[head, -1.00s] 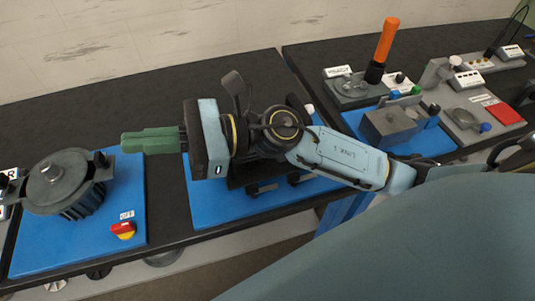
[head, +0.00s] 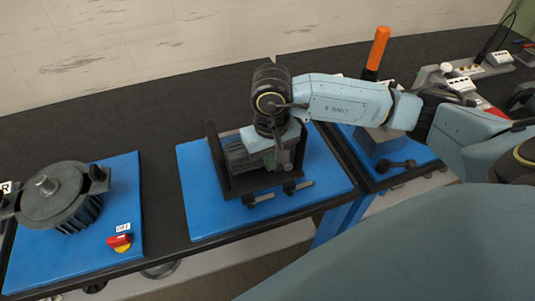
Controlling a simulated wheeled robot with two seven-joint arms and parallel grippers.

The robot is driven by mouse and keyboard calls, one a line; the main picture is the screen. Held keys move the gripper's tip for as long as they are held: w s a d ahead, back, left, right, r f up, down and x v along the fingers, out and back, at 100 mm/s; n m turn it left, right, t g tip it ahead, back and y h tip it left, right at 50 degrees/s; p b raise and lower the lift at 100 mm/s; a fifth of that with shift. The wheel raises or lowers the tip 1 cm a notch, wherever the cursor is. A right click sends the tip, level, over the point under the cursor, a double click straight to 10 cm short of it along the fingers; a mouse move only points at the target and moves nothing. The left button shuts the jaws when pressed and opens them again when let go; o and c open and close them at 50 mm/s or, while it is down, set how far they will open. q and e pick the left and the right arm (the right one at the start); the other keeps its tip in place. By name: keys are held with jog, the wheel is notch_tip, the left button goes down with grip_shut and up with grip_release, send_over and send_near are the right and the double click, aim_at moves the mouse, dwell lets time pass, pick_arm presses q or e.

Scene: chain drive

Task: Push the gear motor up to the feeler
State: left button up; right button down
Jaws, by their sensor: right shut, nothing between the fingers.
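A grey ribbed block (head: 236,152), which looks like the gear motor, sits in a black frame (head: 213,160) on the middle blue plate (head: 200,218). My right gripper (head: 264,138) points down over this frame, at the block's right side. Its fingers are hidden under its own body, so I cannot tell whether they touch the block. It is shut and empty. I cannot make out the feeler. My left gripper is not in view.
A dark ribbed drum unit (head: 62,195) and a red and yellow switch (head: 119,242) stand on the left blue plate (head: 40,262). An orange-handled tool (head: 378,48) stands behind my right arm. Bare black bench (head: 160,190) separates the two plates.

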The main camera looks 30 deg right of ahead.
aim_at(264, 179)
notch_tip(264, 179, down, 6)
jog(key=w, duration=0.1)
jog(key=w+p, duration=0.1)
jog(key=shift+w+d+f, duration=0.15)
jog(key=shift+w+f, duration=0.2)
jog(key=shift+f, duration=0.05)
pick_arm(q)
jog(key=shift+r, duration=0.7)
pick_arm(e)
jog(key=shift+w+d, duration=0.1)
jog(key=shift+w, duration=0.55)
